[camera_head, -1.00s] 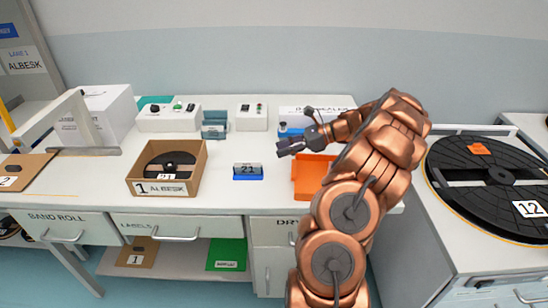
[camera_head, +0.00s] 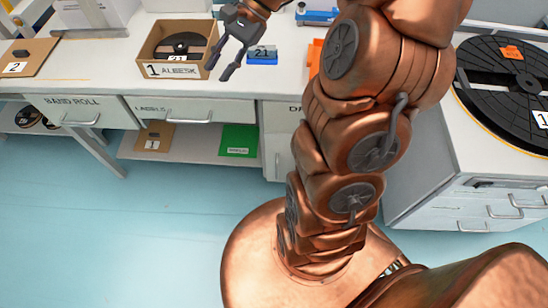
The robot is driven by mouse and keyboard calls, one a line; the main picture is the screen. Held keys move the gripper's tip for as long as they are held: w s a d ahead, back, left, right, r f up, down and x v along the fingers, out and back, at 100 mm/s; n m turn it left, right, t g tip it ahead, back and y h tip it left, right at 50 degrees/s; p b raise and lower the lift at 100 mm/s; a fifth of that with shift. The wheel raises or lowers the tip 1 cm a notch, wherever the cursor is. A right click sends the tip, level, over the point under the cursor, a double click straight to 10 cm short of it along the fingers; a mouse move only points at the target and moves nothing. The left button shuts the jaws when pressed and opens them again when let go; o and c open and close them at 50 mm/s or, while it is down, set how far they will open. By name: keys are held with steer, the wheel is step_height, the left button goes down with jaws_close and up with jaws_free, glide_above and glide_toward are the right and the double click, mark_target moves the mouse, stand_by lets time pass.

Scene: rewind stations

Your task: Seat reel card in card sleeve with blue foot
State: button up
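The card sleeve with the blue foot (camera_head: 262,58) stands on the bench and shows the number 21. My gripper (camera_head: 218,72) is open, pointing down in front of the bench, with its fingers spread and nothing visible between them. In the picture it lies just left of the sleeve and over the right edge of the cardboard box. A small white card marked 21 (camera_head: 177,58) shows at the front of the black reel (camera_head: 181,43) inside the box. I cannot tell whether this is the reel card.
The cardboard box (camera_head: 173,71) is labelled 1 ALBESK. An orange tray (camera_head: 315,57) is partly hidden behind my arm. A brown board (camera_head: 25,57) marked 2 lies at the left. A large black reel (camera_head: 505,95) marked 12 is at the right. The floor in front is clear.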

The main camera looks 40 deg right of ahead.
steer(key=s+a+f+n+g+h, duration=0.1)
steer(key=s+n+h, duration=0.3)
steer(key=s, duration=0.8)
steer(key=s+a+f+n+g+h, duration=0.1)
steer(key=s+a+f+n+h, duration=0.1)
steer(key=s+n+h, duration=0.3)
steer(key=s+a+n, duration=0.1)
steer(key=s+n, duration=0.3)
steer(key=s, duration=0.3)
steer(key=shift+s+f, duration=0.2)
steer(key=shift+f, duration=0.15)
step_height(320, 180, up, 3)
steer(key=p, duration=0.3)
